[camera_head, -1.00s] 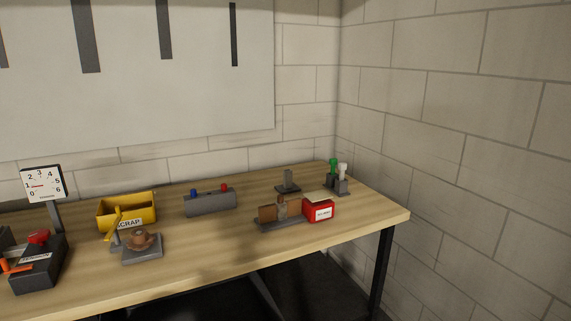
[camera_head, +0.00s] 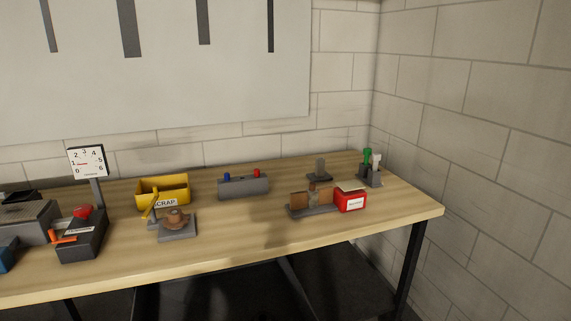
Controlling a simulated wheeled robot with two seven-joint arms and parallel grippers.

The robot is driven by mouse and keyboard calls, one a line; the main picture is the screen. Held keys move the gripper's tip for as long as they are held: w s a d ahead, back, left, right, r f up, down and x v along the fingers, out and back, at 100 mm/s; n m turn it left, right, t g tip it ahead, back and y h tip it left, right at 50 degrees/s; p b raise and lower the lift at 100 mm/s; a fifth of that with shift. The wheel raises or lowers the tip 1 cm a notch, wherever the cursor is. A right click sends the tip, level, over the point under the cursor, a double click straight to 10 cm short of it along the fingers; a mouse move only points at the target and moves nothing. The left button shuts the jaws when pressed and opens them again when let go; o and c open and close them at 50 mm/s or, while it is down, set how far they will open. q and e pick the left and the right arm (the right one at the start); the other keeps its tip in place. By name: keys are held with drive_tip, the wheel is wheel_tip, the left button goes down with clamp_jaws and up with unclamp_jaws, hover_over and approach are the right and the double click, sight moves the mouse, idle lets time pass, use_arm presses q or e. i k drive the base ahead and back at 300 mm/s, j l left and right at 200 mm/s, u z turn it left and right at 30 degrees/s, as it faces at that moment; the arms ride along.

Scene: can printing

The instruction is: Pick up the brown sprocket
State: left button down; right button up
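A round brown part (camera_head: 175,217), which looks like the brown sprocket, rests on a small grey square stand (camera_head: 178,236) on the wooden workbench. It lies left of the middle of the view, in front of the yellow scrap bin. A yellow lever-like piece stands at its left side. Its fine outline is too small to make out. Neither of my grippers shows in the head view.
The yellow bin marked SCRAP (camera_head: 163,190), a grey block with blue and red knobs (camera_head: 243,187), a red box (camera_head: 351,200) and a dial gauge (camera_head: 88,162) stand on the workbench (camera_head: 250,232). The bench's front middle is clear. A block wall closes the right side.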

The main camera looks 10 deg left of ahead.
sight(177, 220)
drive_tip(key=j+z, duration=0.15)
drive_tip(key=z, duration=0.2)
drive_tip(key=j+z, duration=0.1)
drive_tip(key=z, duration=0.2)
drive_tip(key=j+z, duration=0.1)
drive_tip(key=j, duration=0.3)
drive_tip(key=k+j+z, duration=0.15)
drive_tip(key=j, duration=0.2)
drive_tip(key=k+j+z, duration=0.1)
drive_tip(key=j, duration=0.3)
drive_tip(key=k+j+z, duration=0.1)
drive_tip(key=j, duration=0.25)
drive_tip(key=k+j+z, duration=0.15)
drive_tip(key=j, duration=0.2)
